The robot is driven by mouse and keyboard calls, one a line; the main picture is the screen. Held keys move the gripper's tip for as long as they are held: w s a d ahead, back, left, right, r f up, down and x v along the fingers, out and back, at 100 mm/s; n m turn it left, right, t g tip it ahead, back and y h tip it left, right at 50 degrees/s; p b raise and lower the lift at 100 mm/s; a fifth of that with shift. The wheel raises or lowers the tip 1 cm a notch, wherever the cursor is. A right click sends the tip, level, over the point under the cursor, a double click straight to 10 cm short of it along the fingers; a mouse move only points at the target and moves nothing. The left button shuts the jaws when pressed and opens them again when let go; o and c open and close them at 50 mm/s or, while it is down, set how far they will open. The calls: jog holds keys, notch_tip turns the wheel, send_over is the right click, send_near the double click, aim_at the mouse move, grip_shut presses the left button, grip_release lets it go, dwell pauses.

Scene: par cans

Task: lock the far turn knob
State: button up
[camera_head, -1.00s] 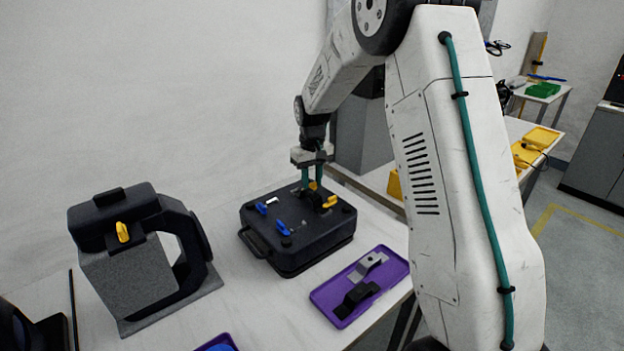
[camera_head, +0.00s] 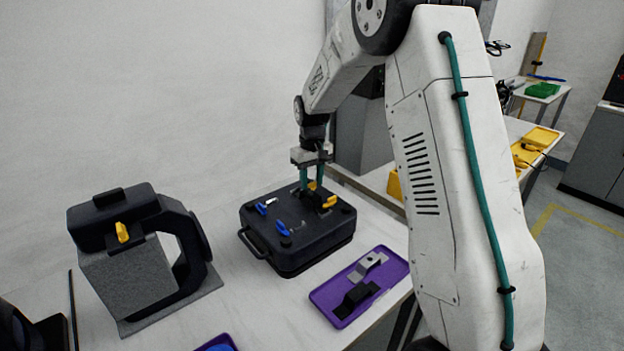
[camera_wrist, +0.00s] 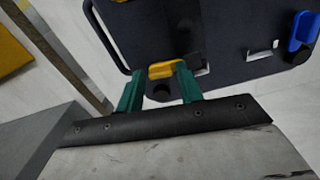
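The far turn knob (camera_head: 312,186) is yellow and sits near the back edge of the dark case's (camera_head: 300,258) lid. My gripper (camera_head: 312,187) points down over it, one green finger to each side. In the wrist view the yellow knob (camera_wrist: 168,69) lies crosswise at the fingertips, with the fingers spread and a gap showing at the left one. My gripper (camera_wrist: 160,76) looks open; contact at the right fingertip cannot be told. A second yellow knob (camera_head: 330,202) is on the lid's right side.
Two blue knobs (camera_head: 284,228) are on the lid's left part. A purple tray (camera_head: 394,262) with clip-like parts lies to the right. A grey block in a black frame (camera_head: 125,275) with a yellow knob stands left. Some bare table shows in front of the case.

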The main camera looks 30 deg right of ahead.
notch_tip(320, 180, up, 8)
jog(key=shift+f, duration=0.1)
dwell(0.7)
jog(key=s+a+r, duration=0.3)
jog(key=s, duration=1)
jog(key=s+a+r, duration=0.3)
jog(key=s, duration=1.1)
jog(key=s+a+r+t, duration=0.1)
jog(key=s+a+r, duration=0.2)
jog(key=s, duration=1)
jog(key=shift+s+a+m, duration=0.4)
jog(key=shift+a, duration=0.15)
